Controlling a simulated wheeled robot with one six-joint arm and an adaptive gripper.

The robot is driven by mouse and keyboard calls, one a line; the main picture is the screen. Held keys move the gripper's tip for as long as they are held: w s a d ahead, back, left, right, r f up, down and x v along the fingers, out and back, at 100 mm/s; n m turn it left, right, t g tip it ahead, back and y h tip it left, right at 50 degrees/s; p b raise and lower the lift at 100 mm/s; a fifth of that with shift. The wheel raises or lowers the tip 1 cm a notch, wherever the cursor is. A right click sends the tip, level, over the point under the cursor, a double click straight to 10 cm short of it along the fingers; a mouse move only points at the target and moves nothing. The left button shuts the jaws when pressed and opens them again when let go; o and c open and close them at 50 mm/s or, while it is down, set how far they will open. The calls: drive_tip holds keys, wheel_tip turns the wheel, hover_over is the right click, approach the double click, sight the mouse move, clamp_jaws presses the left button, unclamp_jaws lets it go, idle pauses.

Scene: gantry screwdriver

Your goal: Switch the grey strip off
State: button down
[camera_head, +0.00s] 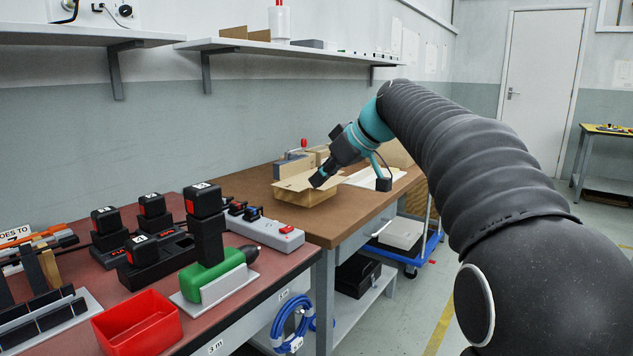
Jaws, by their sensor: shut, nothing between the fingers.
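The grey power strip (265,230) lies at the back right end of the red-topped bench. Dark plugs sit in its left part, and a small red switch (287,229) shows near its right end. Which way the switch is set is too small to tell. My gripper (316,182) is shut and empty. It points down and left over the wooden box on the brown bench, behind and to the right of the strip in the picture, apart from it.
A green drill-like tool (208,286) with a black battery stands in front of the strip. Battery chargers (150,258) are to its left, and a red bin (137,325) is at the front. A shelf (290,50) runs above.

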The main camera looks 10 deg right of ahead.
drive_tip(key=shift+f, duration=0.1)
drive_tip(key=b, duration=0.2)
drive_tip(key=shift+s+a+r+g+y+b, duration=0.1)
drive_tip(key=shift+a+r+g+y+b, duration=0.1)
drive_tip(key=shift+g+y+b, duration=0.1)
drive_tip(key=shift+f, duration=0.1)
drive_tip(key=b, duration=0.1)
hover_over(286, 229)
drive_tip(key=d, duration=0.2)
drive_tip(key=f, duration=0.6)
drive_tip(key=shift+s+a+f, duration=0.15)
drive_tip(key=shift+s+f, duration=0.1)
drive_tip(key=shift+s, duration=0.1)
drive_tip(key=f, duration=0.3)
drive_tip(key=shift+a+f+b, duration=0.15)
drive_tip(key=shift+a+b, duration=0.15)
drive_tip(key=shift+b, duration=0.1)
drive_tip(key=shift+f, duration=0.55)
drive_tip(key=shift+a, duration=0.15)
